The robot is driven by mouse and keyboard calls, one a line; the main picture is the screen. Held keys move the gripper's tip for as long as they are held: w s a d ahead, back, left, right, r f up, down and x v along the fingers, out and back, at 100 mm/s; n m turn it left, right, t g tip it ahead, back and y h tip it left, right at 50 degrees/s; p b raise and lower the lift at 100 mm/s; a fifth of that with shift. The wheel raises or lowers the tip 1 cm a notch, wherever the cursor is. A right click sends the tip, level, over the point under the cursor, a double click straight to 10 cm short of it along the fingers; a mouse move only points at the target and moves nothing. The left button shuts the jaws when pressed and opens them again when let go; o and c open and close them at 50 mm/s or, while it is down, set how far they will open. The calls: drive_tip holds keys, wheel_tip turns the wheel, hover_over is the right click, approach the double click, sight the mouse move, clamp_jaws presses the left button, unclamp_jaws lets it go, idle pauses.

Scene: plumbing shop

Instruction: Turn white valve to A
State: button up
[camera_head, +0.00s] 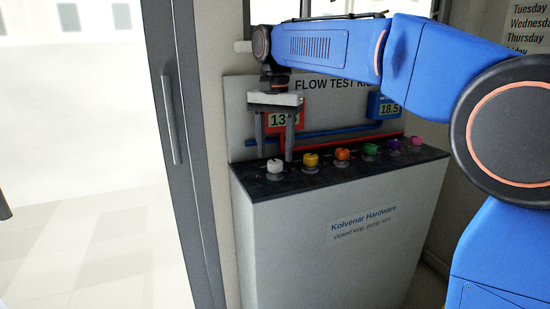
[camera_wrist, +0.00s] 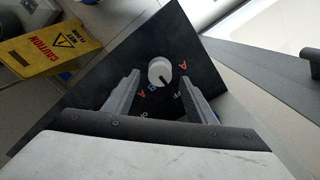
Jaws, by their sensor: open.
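The white valve (camera_head: 274,166) is a round knob at the left end of the panel's dark top. In the wrist view the white valve (camera_wrist: 158,70) has a dark pointer mark towards the lower right, roughly towards an OFF label. A red A (camera_wrist: 183,66) is to its right and a blue B (camera_wrist: 153,88) to its lower left. My gripper (camera_head: 275,156) points down above the white valve. In the wrist view the fingers of my gripper (camera_wrist: 160,77) are spread, one on each side of the knob, with gaps visible. It holds nothing.
Yellow (camera_head: 311,160), orange (camera_head: 342,155), green (camera_head: 370,148), purple (camera_head: 394,144) and pink (camera_head: 416,141) knobs continue the row to the right. A display panel (camera_head: 240,110) stands behind. A yellow caution sign (camera_wrist: 60,42) is on the floor beyond the rig.

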sight(275, 167)
drive_tip(key=shift+f, duration=1.4)
drive_tip(key=c, duration=1)
drive_tip(key=shift+c, duration=0.2)
drive_tip(key=shift+n, duration=0.3)
drive_tip(key=n, duration=1.1)
drive_tip(key=shift+n, duration=0.3)
